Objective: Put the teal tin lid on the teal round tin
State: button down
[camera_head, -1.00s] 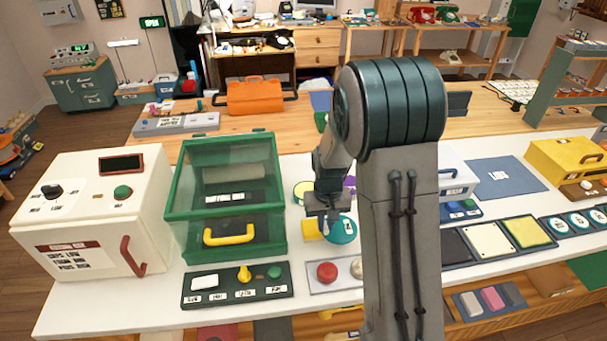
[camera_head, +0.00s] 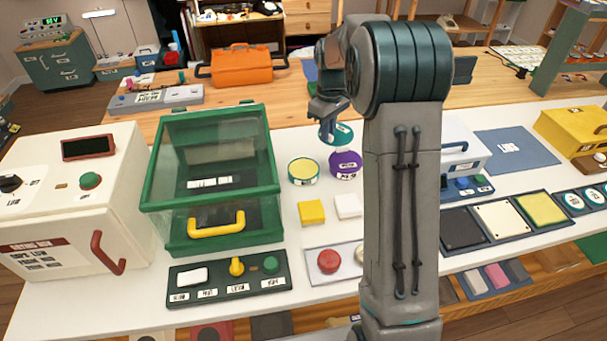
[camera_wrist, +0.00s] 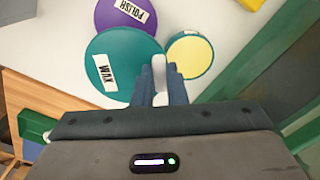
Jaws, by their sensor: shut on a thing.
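My gripper (camera_head: 328,108) is shut on the teal tin lid (camera_head: 335,134) and holds it above the white table top. In the wrist view, the lid (camera_wrist: 105,75) has a white WAX label, and my gripper (camera_wrist: 160,72) has it near its right edge. The teal round tin (camera_head: 303,171) stands on the table, with a teal side and a yellow top face. It also shows in the wrist view (camera_wrist: 192,58), to the right of the fingers. In the head view the lid is behind and to the right of the tin, apart from it.
A purple round piece (camera_head: 345,164) labelled POLISH stands just right of the tin. A green clear-fronted case (camera_head: 214,180) stands close on the left. Yellow (camera_head: 312,212) and white (camera_head: 347,206) blocks lie in front. An orange toolbox (camera_head: 243,67) is behind.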

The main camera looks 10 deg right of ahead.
jog(key=shift+w+d+r+n+b, duration=0.2)
jog(key=shift+w+d+r+n, duration=0.15)
jog(key=shift+d+r+n, duration=0.15)
jog(key=shift+w+d+r+n+b, duration=0.15)
jog(key=shift+w+d+r+n, duration=0.1)
jog(key=shift+w+r+n, duration=0.25)
jog(key=s+a+f, duration=0.1)
jog(key=a+f, duration=0.1)
jog(key=a, duration=0.1)
jog(key=s+a+f, duration=0.2)
jog(key=a, duration=0.2)
jog(key=s+a+f, duration=0.1)
jog(key=a+f, duration=0.1)
jog(key=a, duration=0.1)
jog(key=shift+s+a+f+p, duration=0.15)
jog(key=shift+a+f+p, duration=0.1)
jog(key=shift+p, duration=0.15)
jog(key=shift+a+f, duration=0.15)
jog(key=shift+f, duration=1.9)
jog(key=shift+f, duration=0.2)
jog(key=c, duration=1.5)
grip_release()
jog(key=shift+o, duration=0.2)
jog(key=shift+r, duration=0.15)
